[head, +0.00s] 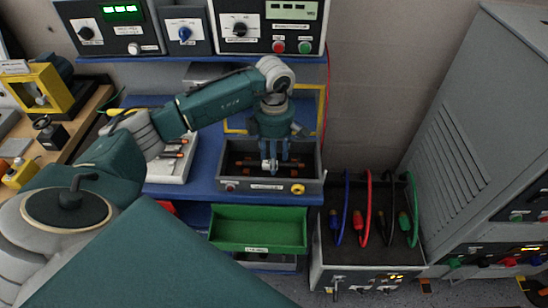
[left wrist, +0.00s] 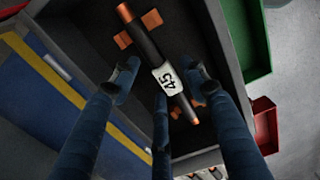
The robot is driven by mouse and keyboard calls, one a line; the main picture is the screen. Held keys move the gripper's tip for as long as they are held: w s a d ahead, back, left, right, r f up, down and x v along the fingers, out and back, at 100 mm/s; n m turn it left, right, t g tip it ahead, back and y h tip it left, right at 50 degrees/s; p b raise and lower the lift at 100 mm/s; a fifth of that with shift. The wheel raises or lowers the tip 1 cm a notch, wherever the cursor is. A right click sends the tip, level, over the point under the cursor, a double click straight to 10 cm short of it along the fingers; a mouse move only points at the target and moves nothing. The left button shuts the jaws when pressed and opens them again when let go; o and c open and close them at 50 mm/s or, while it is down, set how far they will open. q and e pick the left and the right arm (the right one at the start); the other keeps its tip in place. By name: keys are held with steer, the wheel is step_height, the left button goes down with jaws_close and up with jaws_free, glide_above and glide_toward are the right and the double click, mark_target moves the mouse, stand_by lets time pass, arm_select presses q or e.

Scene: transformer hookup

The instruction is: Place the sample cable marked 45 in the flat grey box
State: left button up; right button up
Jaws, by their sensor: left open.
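The sample cable (left wrist: 146,45) is a short black rod with copper ends and a white tag reading 45. In the left wrist view it lies slantwise over the dark floor of a grey box, by orange blocks. That box (head: 240,185) stands on the blue bench in the head view, with a label and yellow knob on its front. My left gripper (head: 270,163) points down into it. In the left wrist view the gripper's fingers (left wrist: 165,88) are spread around the tagged part of the cable. I cannot tell whether they touch it. My right gripper is not in view.
A green bin (head: 258,229) hangs below the bench front. A light tray (head: 168,170) with several cables stands left of the box. A box of coloured leads (head: 370,250) and a grey cabinet (head: 470,130) stand right. Instrument panels (head: 270,27) are above.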

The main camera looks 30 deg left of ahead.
arm_select(q)
step_height(320, 180, up, 12)
steer(key=b, duration=0.3)
steer(key=shift+f, duration=0.2)
stand_by(0.9)
